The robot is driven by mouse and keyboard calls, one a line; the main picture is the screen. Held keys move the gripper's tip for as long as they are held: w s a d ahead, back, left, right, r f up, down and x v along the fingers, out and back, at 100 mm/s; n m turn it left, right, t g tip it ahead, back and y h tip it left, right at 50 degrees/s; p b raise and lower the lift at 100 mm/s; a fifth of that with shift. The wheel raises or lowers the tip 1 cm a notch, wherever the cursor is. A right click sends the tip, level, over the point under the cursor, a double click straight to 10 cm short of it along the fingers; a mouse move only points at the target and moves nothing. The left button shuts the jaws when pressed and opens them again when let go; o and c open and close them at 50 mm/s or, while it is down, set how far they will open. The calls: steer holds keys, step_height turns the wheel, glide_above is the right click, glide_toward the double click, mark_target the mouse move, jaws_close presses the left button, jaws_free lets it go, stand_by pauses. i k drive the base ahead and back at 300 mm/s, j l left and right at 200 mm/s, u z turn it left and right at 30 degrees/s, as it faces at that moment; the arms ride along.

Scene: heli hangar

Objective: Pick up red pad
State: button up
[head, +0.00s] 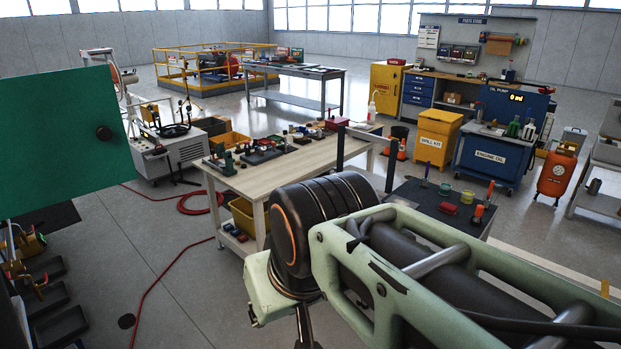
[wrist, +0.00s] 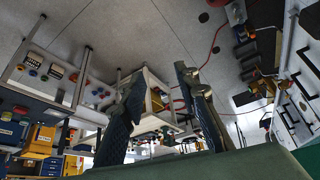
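A small red block (head: 447,209) lies on the dark top of a bench at the right in the head view. A red box (head: 337,123) sits at the far right end of the wooden workbench (head: 300,160). I cannot tell which red thing is the red pad. Small red items also show at the left of the wrist view. My gripper (wrist: 160,80) shows in the wrist view with two ribbed dark fingers spread apart and nothing between them. It is clear of the bench. In the head view I cannot make it out; my arm fills the lower right.
A large green panel (head: 60,145) stands close at the left. A red hose (head: 150,285) runs over the floor. Yellow and green cups and orange-handled tools stand near the red block. A yellow spill-kit bin (head: 436,138) and a blue engine-oil cabinet (head: 490,160) stand behind.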

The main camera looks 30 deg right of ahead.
mark_target(448, 208)
steer(key=z, duration=1.8)
steer(key=u, duration=2.75)
steer(key=l+u, duration=0.15)
steer(key=u, duration=0.3)
steer(key=i+l+u, duration=0.1)
steer(key=u, duration=0.4)
steer(key=l+u, duration=0.45)
steer(key=l, duration=0.35)
